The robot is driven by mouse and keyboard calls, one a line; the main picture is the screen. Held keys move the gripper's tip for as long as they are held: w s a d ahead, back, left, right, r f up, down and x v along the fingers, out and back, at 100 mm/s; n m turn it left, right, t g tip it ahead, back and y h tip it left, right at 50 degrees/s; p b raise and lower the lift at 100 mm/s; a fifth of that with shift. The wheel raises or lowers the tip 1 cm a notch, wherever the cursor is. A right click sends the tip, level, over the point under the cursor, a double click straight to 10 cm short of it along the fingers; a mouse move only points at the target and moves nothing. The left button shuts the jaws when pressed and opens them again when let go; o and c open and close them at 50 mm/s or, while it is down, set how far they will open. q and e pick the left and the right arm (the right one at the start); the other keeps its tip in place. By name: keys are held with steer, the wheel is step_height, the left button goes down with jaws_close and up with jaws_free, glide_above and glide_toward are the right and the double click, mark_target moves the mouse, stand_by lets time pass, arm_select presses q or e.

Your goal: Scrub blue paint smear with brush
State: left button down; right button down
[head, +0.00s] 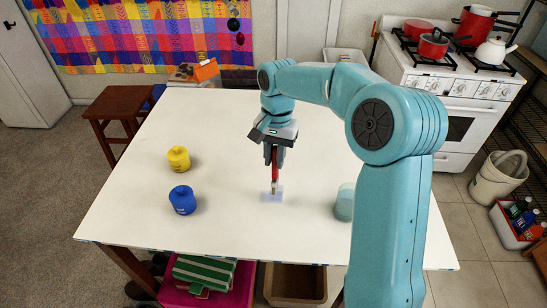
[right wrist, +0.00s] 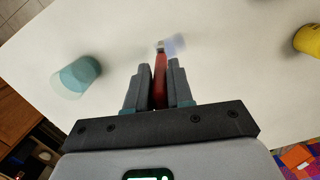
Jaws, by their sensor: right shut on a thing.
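My right gripper (head: 274,150) is above the middle of the white table, pointing down. It is shut on a brush with a red handle (right wrist: 160,82); the brush also shows in the head view (head: 274,172). A faint pale blue smear (head: 271,196) lies on the table at the brush's lower tip. The smear also shows in the right wrist view (right wrist: 175,45), just beyond the brush tip. I cannot tell for sure whether the tip touches the table. My left gripper is in neither view.
On the white table (head: 215,225) stand a blue pot (head: 183,200) and a yellow pot (head: 178,159) at left. A teal cup (head: 345,202) stands right of the smear, partly behind my right arm. A brown stool (head: 115,112) stands at left, a stove (head: 440,85) back right.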

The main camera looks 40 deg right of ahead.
steer(key=shift+s+r, duration=0.1)
steer(key=shift+r, duration=0.75)
steer(key=shift+w+r, duration=0.2)
steer(key=shift+r, duration=0.15)
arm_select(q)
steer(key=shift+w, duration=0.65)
arm_select(e)
steer(key=shift+s, duration=0.2)
steer(key=shift+r, duration=0.1)
